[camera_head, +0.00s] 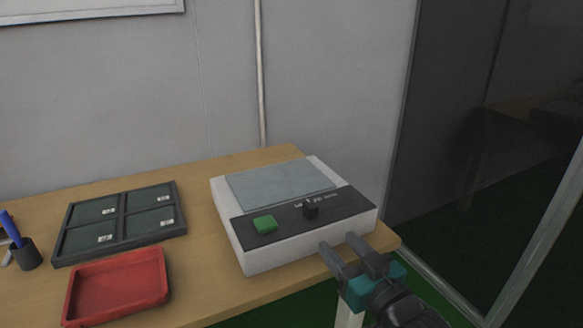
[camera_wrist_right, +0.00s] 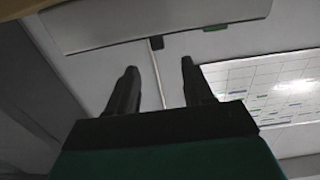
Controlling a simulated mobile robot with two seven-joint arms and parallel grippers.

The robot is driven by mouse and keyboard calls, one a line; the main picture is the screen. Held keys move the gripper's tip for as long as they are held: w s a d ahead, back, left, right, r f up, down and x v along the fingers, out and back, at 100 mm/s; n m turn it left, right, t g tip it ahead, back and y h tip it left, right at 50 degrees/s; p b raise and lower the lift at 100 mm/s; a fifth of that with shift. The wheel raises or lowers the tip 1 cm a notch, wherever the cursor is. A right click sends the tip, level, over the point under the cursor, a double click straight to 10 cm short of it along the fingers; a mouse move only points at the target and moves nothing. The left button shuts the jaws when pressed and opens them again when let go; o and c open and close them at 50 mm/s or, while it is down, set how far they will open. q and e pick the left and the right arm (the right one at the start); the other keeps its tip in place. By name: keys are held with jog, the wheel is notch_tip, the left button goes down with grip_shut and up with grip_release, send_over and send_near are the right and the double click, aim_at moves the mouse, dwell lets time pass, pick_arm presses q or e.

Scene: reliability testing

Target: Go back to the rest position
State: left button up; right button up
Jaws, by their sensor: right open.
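My right gripper (camera_head: 342,250) is at the front right corner of the white testing device (camera_head: 250,262), in front of its dark control panel. Its two dark fingers are apart with nothing between them. In the right wrist view the open fingers (camera_wrist_right: 158,82) point toward a wall and the device's front face (camera_wrist_right: 150,22), with its black knob and part of the green button along the lower edge. In the head view the green button (camera_head: 264,224) and black knob (camera_head: 310,210) are in plain sight. My left gripper is not in view.
A red tray (camera_head: 158,296) and a dark four-compartment tray (camera_head: 122,240) lie left of the device on the wooden table (camera_head: 195,235). A pen cup (camera_head: 26,256) stands at the far left. The table's right edge is close to my right gripper. A dark glass panel (camera_head: 470,130) stands at right.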

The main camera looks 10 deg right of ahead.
pick_arm(q)
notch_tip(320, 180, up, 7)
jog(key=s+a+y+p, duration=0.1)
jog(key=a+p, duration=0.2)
jog(key=p, duration=0.7)
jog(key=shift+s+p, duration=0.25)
jog(key=shift+p, duration=0.05)
pick_arm(e)
jog(key=s+d+f+g+h, duration=0.1)
jog(key=s+f+g, duration=0.2)
jog(key=s+f, duration=0.2)
jog(key=s+d+f+m+g+h, duration=0.1)
jog(key=s+f+g+h, duration=0.1)
jog(key=s+f, duration=0.4)
jog(key=s+g, duration=0.1)
jog(key=s, duration=0.4)
jog(key=shift+s+d+h, duration=0.25)
jog(key=shift+s+h, duration=0.05)
jog(key=shift+s, duration=0.05)
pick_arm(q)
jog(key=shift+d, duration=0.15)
pick_arm(e)
jog(key=shift+c, duration=0.8)
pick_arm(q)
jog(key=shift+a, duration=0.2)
pick_arm(e)
jog(key=shift+w+a, duration=0.1)
jog(key=shift+a, duration=0.05)
